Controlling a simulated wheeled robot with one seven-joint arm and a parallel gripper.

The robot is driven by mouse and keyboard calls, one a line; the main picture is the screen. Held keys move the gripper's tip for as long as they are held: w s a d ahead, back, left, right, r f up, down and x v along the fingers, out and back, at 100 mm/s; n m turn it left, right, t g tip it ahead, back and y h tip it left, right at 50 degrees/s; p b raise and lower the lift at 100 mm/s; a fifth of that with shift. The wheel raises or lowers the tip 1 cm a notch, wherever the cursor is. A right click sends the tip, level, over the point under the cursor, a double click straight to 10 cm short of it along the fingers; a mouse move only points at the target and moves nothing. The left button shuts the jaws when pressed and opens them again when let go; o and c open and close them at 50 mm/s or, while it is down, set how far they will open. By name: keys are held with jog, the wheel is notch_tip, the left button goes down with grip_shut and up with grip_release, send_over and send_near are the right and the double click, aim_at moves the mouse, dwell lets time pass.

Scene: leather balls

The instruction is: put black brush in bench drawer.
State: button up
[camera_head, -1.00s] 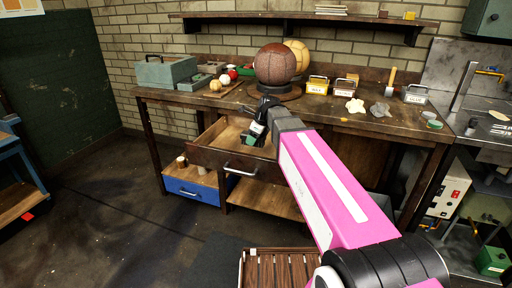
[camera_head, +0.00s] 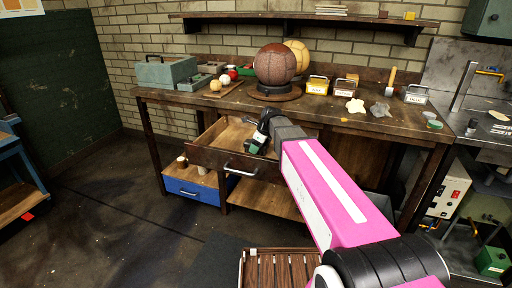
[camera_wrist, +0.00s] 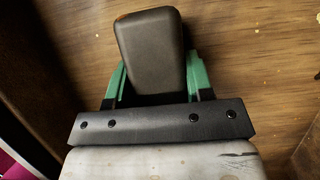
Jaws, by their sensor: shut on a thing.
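The bench drawer (camera_head: 205,157) is pulled open under the workbench, and its bare wooden floor shows. My gripper (camera_head: 253,145) is at the right part of the drawer opening, pointing down. In the wrist view my gripper (camera_wrist: 156,82) has green fingers on both sides of the black brush (camera_wrist: 150,45) and is shut on it. The brush shows as a dark rounded block over a brown wooden surface. I cannot tell whether it touches that wood. In the head view the brush is not clearly distinguishable from the gripper.
The workbench (camera_head: 330,115) holds a brown leather ball (camera_head: 275,64) on a stand, a yellow ball (camera_head: 298,52), a grey toolbox (camera_head: 166,71) and small label boxes. A blue drawer (camera_head: 195,190) stands below left. A slatted crate (camera_head: 280,268) is in front.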

jog(key=o, duration=0.9)
jog(key=shift+f, duration=0.1)
jog(key=v, duration=1.2)
